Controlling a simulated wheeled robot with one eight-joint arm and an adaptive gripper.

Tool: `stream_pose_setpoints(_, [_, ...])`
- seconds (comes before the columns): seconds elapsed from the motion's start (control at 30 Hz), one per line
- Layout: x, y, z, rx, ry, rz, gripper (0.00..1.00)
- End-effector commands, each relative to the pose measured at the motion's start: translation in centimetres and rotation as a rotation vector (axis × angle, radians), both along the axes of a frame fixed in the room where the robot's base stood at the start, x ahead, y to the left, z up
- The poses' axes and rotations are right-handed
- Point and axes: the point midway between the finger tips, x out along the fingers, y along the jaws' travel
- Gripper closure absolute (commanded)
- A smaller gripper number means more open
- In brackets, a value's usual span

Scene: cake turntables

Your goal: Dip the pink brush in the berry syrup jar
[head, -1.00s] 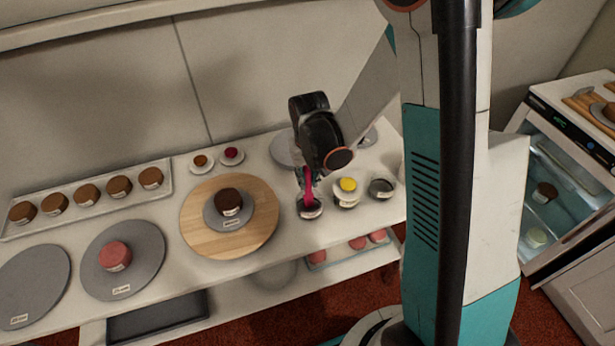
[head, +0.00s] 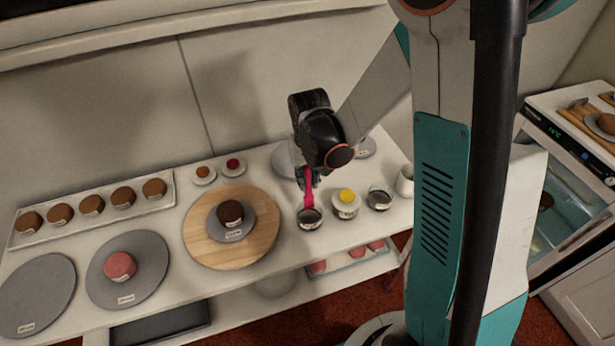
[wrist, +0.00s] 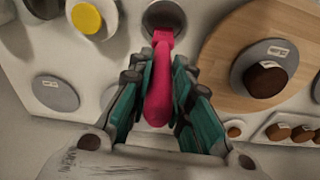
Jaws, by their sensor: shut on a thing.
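My gripper (head: 307,181) is shut on the pink brush (head: 309,192), which hangs tip down. In the wrist view the pink brush (wrist: 158,97) lies between the fingers. Its tip is at the near rim of an open jar (wrist: 164,14) with a dark inside. In the head view this jar (head: 310,219) stands below the tip; I cannot tell whether the tip is inside or just above it. Its label is too small to read, so I cannot confirm that it is the berry syrup. To its right stand a yellow-topped jar (head: 346,203) and another dark open jar (head: 380,198).
A round wooden board (head: 197,246) with a brown cake on a grey turntable is left of the jar. Two small dishes (head: 233,167) stand behind it. A white cup (head: 405,181) is at the right. The table's front edge is close to the jars.

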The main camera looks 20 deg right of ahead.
Motion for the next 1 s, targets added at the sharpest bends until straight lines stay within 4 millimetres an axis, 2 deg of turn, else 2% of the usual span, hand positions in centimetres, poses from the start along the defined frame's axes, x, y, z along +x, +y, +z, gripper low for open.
stream_pose_setpoints(0.23, [0.0, 0.0, 0.7, 0.000, 0.000, 0.000, 1.00])
stream_pose_setpoints(0.63, [0.0, 0.0, 4.9, 0.000, 0.000, 0.000, 1.00])
stream_pose_setpoints(1.0, [0.0, 0.0, 5.0, 0.000, 0.000, 0.000, 1.00])
